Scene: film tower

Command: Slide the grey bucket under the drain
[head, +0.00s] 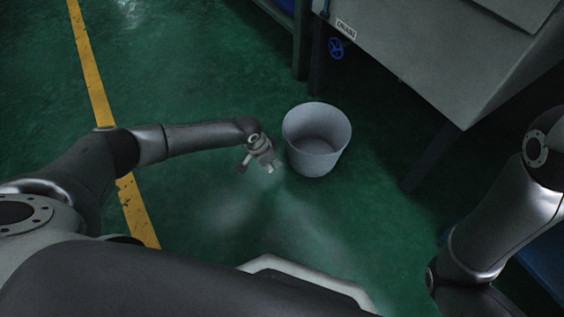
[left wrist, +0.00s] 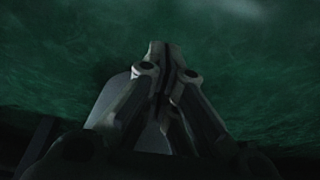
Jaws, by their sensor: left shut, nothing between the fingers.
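The grey bucket (head: 316,140) stands upright and looks empty on the green floor in the head view. The drain pipe with a blue valve wheel (head: 336,48) is under the edge of the big grey tank, behind the bucket and a little to its right. My left gripper (head: 258,168) is just left of the bucket, pointing down and apart from its wall as far as I can tell. In the left wrist view its fingers (left wrist: 160,62) are closed together with nothing between them. My right gripper is out of view; only part of that arm shows at the right.
The grey tank (head: 425,60) on dark legs fills the upper right, and one leg stands right of the bucket. A yellow floor line (head: 92,75) runs along the left.

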